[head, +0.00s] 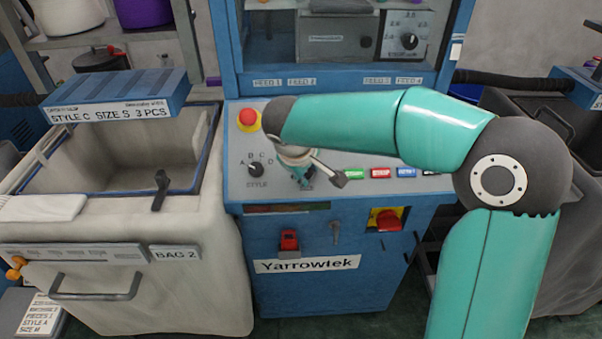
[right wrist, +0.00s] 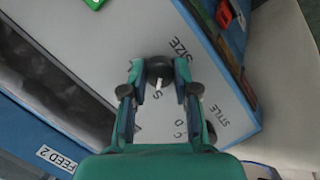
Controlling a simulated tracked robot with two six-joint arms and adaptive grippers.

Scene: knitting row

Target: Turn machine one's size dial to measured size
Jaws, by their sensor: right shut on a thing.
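In the right wrist view the black size dial (right wrist: 159,66) sits on the grey panel near the printed word SIZE. Its white pointer mark is directed at the letter S. My right gripper (right wrist: 158,73) is shut on the dial, one finger on each side of it. In the head view my right gripper (head: 304,180) is down on the sloped grey panel (head: 238,190) of the blue Yarrowtek machine, and it and the arm hide the size dial. My left gripper is not in view.
The black style dial (head: 256,170) is close left of my right gripper. A red stop button (head: 249,118) is at the panel's upper left, and coloured buttons (head: 380,173) lie to the right. A bin left of the machine carries a sign (head: 115,111) reading STYLE C SIZE S 3 PCS.

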